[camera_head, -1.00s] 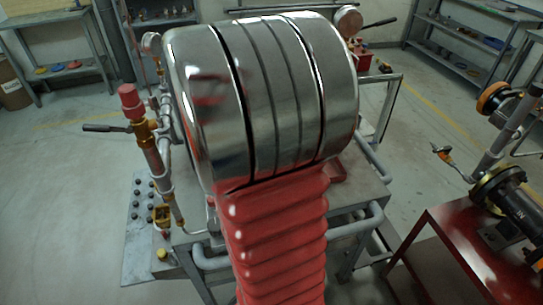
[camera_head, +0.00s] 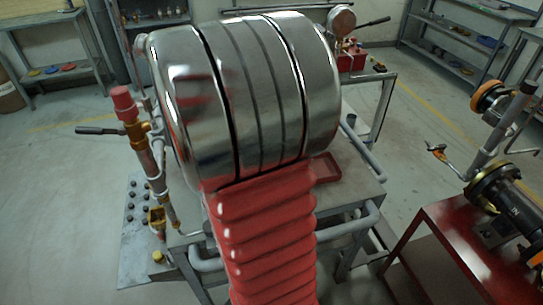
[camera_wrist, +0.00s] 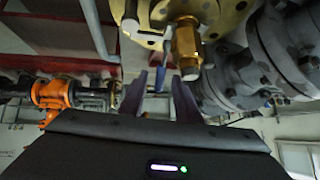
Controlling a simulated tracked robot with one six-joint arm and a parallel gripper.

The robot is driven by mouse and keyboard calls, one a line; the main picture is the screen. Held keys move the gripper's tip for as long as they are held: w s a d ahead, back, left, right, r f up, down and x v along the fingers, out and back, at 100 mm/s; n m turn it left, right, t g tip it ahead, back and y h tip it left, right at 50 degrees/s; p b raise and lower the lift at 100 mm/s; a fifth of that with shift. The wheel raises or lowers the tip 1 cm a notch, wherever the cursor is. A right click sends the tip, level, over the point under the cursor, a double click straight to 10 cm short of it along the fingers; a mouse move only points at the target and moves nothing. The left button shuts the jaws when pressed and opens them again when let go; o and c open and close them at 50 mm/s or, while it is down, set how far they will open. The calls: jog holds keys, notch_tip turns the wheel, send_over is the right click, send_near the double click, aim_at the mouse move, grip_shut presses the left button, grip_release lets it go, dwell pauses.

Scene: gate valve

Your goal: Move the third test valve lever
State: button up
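Several levers show in the head view, and I cannot tell which is the third test valve lever. One dark lever (camera_head: 98,130) sticks out left from a red-capped valve (camera_head: 124,103). Another dark lever (camera_head: 374,22) is at the back, and an orange-tipped lever (camera_head: 437,149) is at the right. My arm hides my gripper there. In the wrist view my gripper (camera_wrist: 158,90) is open, its two dark fingers apart. A thin blue piece (camera_wrist: 160,78) shows between or behind them. A brass fitting (camera_wrist: 187,45) hangs just beyond, close to the right finger.
In the wrist view, grey flanged pipework (camera_wrist: 280,55) is at the right and an orange valve body (camera_wrist: 53,94) at the left. In the head view, a red table (camera_head: 440,250) stands at the right and a grey bench (camera_head: 350,185) behind my arm.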

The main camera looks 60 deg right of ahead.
jog(key=shift+r, duration=0.1)
notch_tip(320, 180, up, 10)
dwell(0.6)
dwell(0.6)
jog(key=w+a+f+n+t+y, duration=0.2)
jog(key=a+f+n, duration=0.1)
jog(key=a+n, duration=0.5)
jog(key=w+a+f+n+t+y, duration=0.2)
jog(key=a+f+n, duration=0.1)
jog(key=a+n, duration=0.55)
jog(key=a+r+n+t+y, duration=0.2)
jog(key=a+n+t, duration=0.1)
jog(key=a, duration=0.7)
jog(key=a+r+n+t+y, duration=0.2)
jog(key=a+n, duration=0.4)
jog(key=a, duration=0.5)
jog(key=shift+a+r+t, duration=0.3)
jog(key=shift+r+t, duration=0.2)
jog(key=shift+r, duration=0.15)
